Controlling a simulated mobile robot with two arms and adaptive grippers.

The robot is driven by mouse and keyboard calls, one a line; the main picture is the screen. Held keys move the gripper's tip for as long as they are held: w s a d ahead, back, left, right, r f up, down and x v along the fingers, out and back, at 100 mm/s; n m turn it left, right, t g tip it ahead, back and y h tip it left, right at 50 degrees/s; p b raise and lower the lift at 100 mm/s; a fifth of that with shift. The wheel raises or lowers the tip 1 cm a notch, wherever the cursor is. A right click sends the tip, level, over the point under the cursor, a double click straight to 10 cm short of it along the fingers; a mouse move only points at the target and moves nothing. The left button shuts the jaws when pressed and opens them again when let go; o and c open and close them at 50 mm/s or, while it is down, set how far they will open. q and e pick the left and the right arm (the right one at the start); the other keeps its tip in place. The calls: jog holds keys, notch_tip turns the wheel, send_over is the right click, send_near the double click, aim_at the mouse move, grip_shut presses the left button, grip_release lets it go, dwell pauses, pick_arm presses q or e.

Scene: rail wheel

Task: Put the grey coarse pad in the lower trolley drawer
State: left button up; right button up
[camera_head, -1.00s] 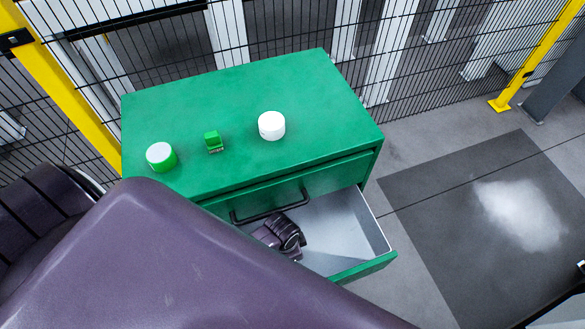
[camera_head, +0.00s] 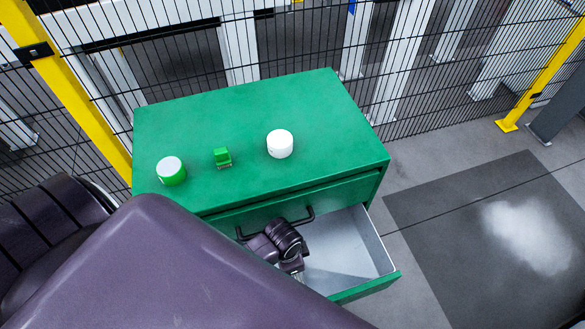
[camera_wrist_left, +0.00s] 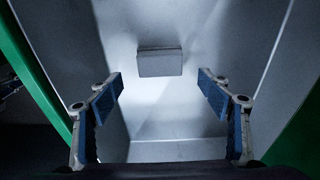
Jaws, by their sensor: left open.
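The grey coarse pad (camera_wrist_left: 160,62) shows in the left wrist view as a small grey block inside the open lower drawer (camera_wrist_left: 165,151). It is beyond my fingertips and apart from both fingers. My left gripper (camera_wrist_left: 160,82) is open and empty, with its blue-padded fingers spread wide above the drawer. In the head view the lower drawer (camera_head: 345,245) is pulled out of the green trolley (camera_head: 330,110), and my left wrist is over its left part. My arm hides much of the drawer there, and the pad is not visible in that view. My right gripper is not in view.
On the trolley top stand a green-and-white round item (camera_head: 171,171), a small green item (camera_head: 222,157) and a white round item (camera_head: 280,143). The upper drawer with a dark handle is shut. A wire fence (camera_head: 300,40) with yellow posts runs behind. Floor is clear to the right.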

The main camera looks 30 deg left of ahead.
pick_arm(q)
jog(key=shift+s+a+r, duration=0.1)
jog(key=shift+s+r, duration=0.05)
jog(key=shift+r, duration=1.2)
jog(key=shift+s+a+r, duration=0.1)
jog(key=shift+r, duration=1.2)
